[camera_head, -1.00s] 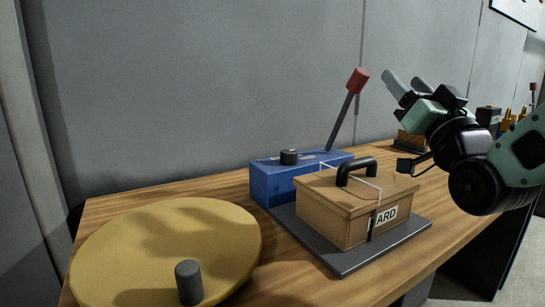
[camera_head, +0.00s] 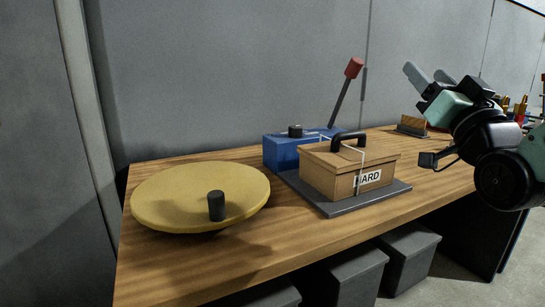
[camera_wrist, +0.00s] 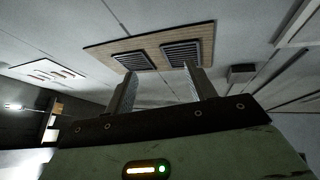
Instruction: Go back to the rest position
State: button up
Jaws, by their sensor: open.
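My gripper (camera_head: 428,77) is at the right of the head view, raised above the bench with its fingers pointing up and to the left. It is open and empty. In the wrist view its two fingers (camera_wrist: 160,88) stand apart, with only the ceiling and a vent panel behind them. The gripper touches nothing.
A wooden bench (camera_head: 270,240) holds a yellow disc (camera_head: 170,195) with a dark knob, a blue box (camera_head: 282,153) with a red-tipped lever (camera_head: 345,90), and a handled box (camera_head: 330,175) marked "HARD" on a grey plate (camera_head: 350,205). Grey bins (camera_head: 350,275) stand below.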

jog(key=s+a+f+n+g+y, duration=0.1)
jog(key=a+f+g, duration=0.4)
jog(key=f, duration=0.3)
jog(key=a+f+n+g, duration=0.2)
jog(key=a+f+g, duration=0.3)
jog(key=f, duration=0.2)
jog(key=s+a+f+n+g, duration=0.2)
jog(key=s+a+f+g, duration=0.3)
jog(key=s+f, duration=0.45)
jog(key=s+d+f+n+g+h, duration=0.1)
jog(key=s+f+g+h, duration=0.2)
jog(key=s, duration=0.4)
jog(key=s+d+f+n+g+h, duration=0.1)
jog(key=s+f+g, duration=0.2)
jog(key=s+g, duration=0.3)
notch_tip(320, 180, up, 14)
jog(key=s+p, duration=0.2)
jog(key=p, duration=1.1)
jog(key=shift+s+d+f+n+p, duration=0.2)
jog(key=shift+s+f+n+p, duration=0.05)
jog(key=shift+s+n+p, duration=0.05)
